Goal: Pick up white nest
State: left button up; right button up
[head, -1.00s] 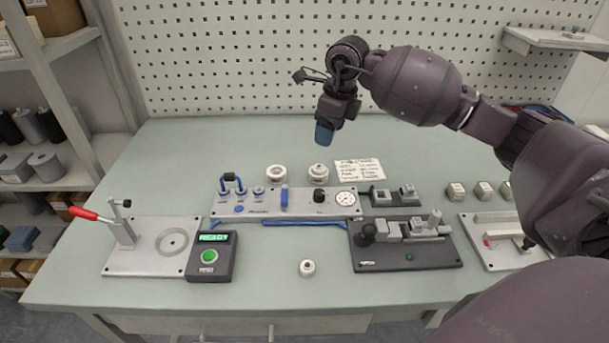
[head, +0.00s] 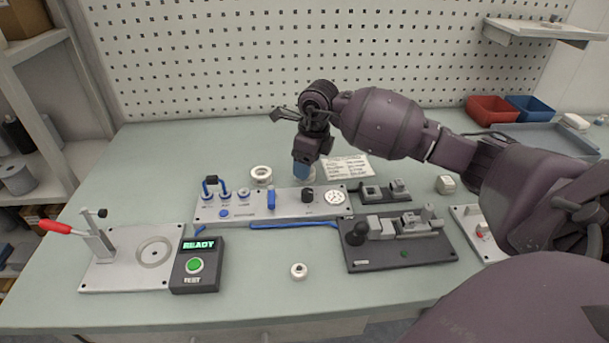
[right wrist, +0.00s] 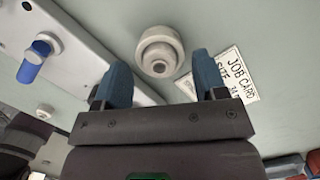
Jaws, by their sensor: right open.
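A white round stepped piece (right wrist: 160,52), which I take for the white nest, stands on the table just beyond my right fingertips in the right wrist view. In the head view it (head: 313,177) is mostly hidden behind my right gripper (head: 301,172). The right gripper is open, its blue fingers spread; in the right wrist view the gap between them (right wrist: 162,78) faces the piece. The fingers do not hold it. A similar white ring (head: 261,175) stands to the left on the table. My left gripper is not in view.
A grey panel (head: 240,207) with knobs and a gauge lies in front of the gripper. A job card (head: 348,169) lies to its right.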

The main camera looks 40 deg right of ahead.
jog(key=shift+w+a+f, duration=0.1)
jog(key=shift+w+f, duration=0.1)
jog(key=shift+f, duration=0.95)
jog(key=shift+r, duration=0.1)
jog(key=shift+c, duration=0.3)
jog(key=c, duration=0.6)
jog(key=shift+c, duration=0.2)
jog(key=shift+r, duration=0.1)
jog(key=shift+r, duration=0.4)
notch_tip(320, 180, up, 19)
jog(key=p, duration=0.2)
